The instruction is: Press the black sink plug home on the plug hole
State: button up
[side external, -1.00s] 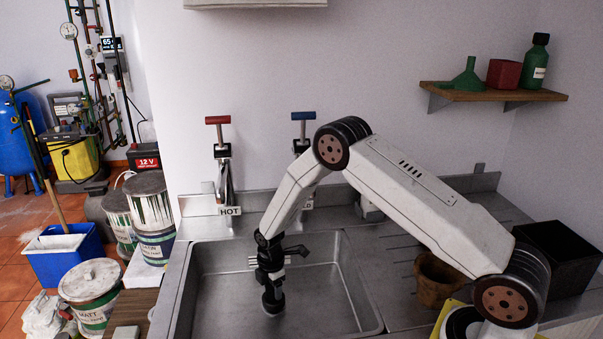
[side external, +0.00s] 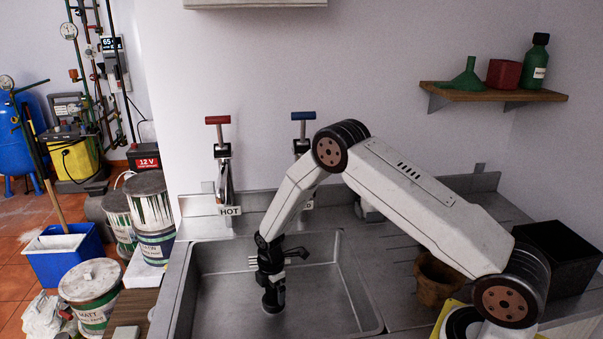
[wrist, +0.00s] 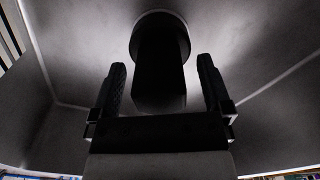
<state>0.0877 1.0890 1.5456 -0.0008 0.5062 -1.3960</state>
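The black sink plug (side external: 273,300) is upright low in the sink basin, directly under my gripper (side external: 271,275). In the wrist view, the plug (wrist: 160,35) shows as a wide round disc with a thick stem. The two fingers of my gripper (wrist: 162,80) stand on either side of the stem, with a visible gap on each side, so it looks open around the plug. The plug hole is hidden beneath the plug. I cannot tell whether the plug is seated in it.
The steel sink basin (side external: 325,285) has bare floor to the right of the plug. A red-handled hot tap (side external: 219,150) and a blue-handled tap (side external: 303,125) stand behind it. A brown pot (side external: 437,280) and a black box (side external: 560,255) stand on the drainer side.

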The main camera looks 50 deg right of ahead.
jog(key=shift+r, duration=0.15)
jog(key=shift+r, duration=3.75)
jog(key=shift+r, duration=0.1)
jog(key=shift+s+a+r, duration=0.1)
jog(key=shift+s+r, duration=0.05)
jog(key=shift+r, duration=0.05)
jog(key=s+a+r+m+t, duration=0.1)
jog(key=s+a+r+m, duration=0.1)
jog(key=s+r+m, duration=0.4)
jog(key=s+a+r+m+t, duration=0.1)
jog(key=s+r+m, duration=0.6)
jog(key=s, duration=0.7)
jog(key=shift+a+m+t, duration=0.3)
jog(key=shift+a+m, duration=0.25)
jog(key=shift+m, duration=0.45)
